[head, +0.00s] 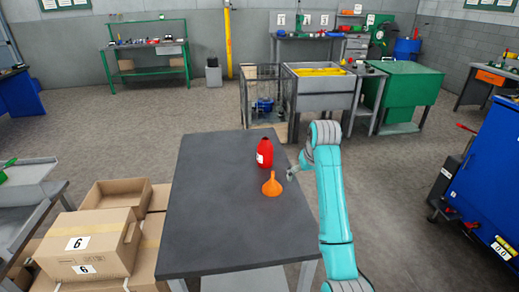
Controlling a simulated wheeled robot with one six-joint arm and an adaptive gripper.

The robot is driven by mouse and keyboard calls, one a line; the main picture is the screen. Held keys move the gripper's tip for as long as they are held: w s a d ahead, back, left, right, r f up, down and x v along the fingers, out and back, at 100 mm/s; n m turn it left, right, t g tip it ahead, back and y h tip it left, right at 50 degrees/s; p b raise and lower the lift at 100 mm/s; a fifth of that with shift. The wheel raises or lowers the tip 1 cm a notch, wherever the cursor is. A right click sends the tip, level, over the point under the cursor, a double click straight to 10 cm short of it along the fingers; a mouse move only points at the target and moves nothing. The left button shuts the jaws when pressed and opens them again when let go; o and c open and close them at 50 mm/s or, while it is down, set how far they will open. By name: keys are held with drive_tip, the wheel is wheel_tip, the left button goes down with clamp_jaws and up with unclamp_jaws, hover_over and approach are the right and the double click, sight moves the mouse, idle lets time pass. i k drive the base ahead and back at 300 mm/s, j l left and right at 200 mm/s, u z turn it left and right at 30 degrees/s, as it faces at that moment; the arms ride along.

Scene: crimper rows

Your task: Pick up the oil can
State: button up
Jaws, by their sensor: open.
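A red can with a pale label and a dark top (265,153), which I take for the oil can, stands upright near the right edge of the dark grey table (215,215). An orange funnel (272,187) stands just in front of it on the same table. My gripper (292,173) is small and partly hidden by the end of my arm. It is open and appears empty, at the table's right edge, to the right of the funnel and apart from the can.
Cardboard boxes (95,245) stand left of the table. Most of the tabletop is bare. A grey bin bench (322,90) and a green cabinet (405,85) stand behind. A blue cabinet (490,180) is at the right. A wire cage (262,100) stands behind the table.

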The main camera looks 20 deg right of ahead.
sight(265, 148)
drive_tip(key=i, duration=1.25)
